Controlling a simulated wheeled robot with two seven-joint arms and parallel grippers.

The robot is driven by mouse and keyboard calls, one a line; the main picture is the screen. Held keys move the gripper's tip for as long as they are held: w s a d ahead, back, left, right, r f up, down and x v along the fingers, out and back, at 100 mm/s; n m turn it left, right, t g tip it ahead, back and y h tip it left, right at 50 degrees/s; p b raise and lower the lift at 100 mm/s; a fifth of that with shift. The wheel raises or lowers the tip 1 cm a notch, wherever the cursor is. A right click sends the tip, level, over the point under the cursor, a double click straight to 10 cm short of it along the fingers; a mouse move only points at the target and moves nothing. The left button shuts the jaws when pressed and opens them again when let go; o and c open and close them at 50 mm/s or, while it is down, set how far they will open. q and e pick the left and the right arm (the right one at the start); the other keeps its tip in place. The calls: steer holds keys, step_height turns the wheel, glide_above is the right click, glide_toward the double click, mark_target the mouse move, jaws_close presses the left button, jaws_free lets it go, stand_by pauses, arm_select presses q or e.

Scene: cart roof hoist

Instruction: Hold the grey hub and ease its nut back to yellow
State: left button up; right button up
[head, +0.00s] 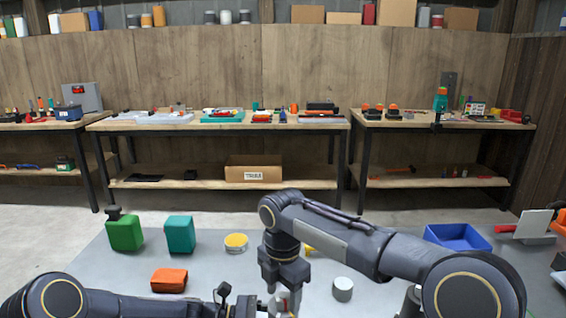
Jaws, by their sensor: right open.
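My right gripper (283,300) points down at the bottom middle of the head view, with its jaws open. A small light-grey part with a red patch (283,303) shows between and below its fingers. It may be the grey hub with its nut, but it is mostly hidden by the gripper and cut by the frame edge. I cannot tell whether the fingers touch it. My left gripper (246,307) comes in from the left, low and close beside this part. Its fingertips are too hidden to tell their state. No yellow mark on the hub can be made out.
On the grey table (210,272) stand a green canister (125,233), a teal block (180,235), a yellow-topped round tin (236,243), an orange block (169,280) and a grey cylinder (342,289). A blue tray (457,238) is at right. Workbenches (215,125) line the back wall.

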steer(key=shift+m, duration=0.8)
steer(key=shift+m, duration=1.2)
steer(key=shift+m, duration=1.1)
steer(key=shift+m, duration=1.2)
steer(key=c, duration=0.9)
